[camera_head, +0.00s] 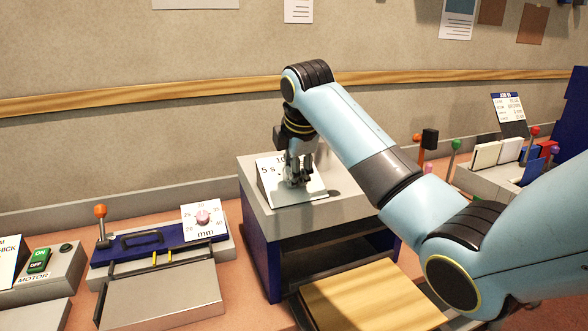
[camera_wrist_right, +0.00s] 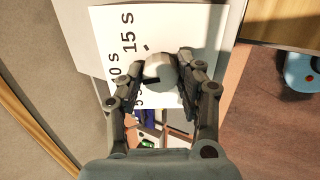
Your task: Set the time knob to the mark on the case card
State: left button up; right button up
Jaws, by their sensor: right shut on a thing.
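The time knob (camera_wrist_right: 160,68) is pale and round, on a white dial plate (camera_wrist_right: 108,24) printed with second marks; "15 s" reads clearly, the other labels are partly covered. A dark bar shows on the knob's lower left side, and a short black tick lies above it. My right gripper (camera_wrist_right: 169,82) has its fingers on either side of the knob and is shut on it. In the head view my right gripper (camera_head: 298,178) hides the knob on the sloped dial face. The case card (camera_head: 508,106), headed "JOB 01", stands at the right; its small lines are unreadable.
A blue and grey box (camera_head: 258,232) carries the dial. A wooden board (camera_head: 370,300) lies in front of it. Left are a "mm" dial (camera_head: 203,218), an orange-topped lever (camera_head: 101,222) and a motor switch (camera_head: 39,261). Levers and a tray with coloured blocks stand right.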

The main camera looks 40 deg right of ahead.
jog(key=n, duration=0.5)
jog(key=shift+n, duration=0.3)
jog(key=shift+n+t, duration=0.3)
jog(key=shift+n, duration=1.8)
jog(key=shift+f, duration=0.1)
jog(key=o, duration=1.1)
jog(key=shift+a, duration=0.1)
jog(key=shift+o, duration=0.2)
jog(key=v, duration=1.2)
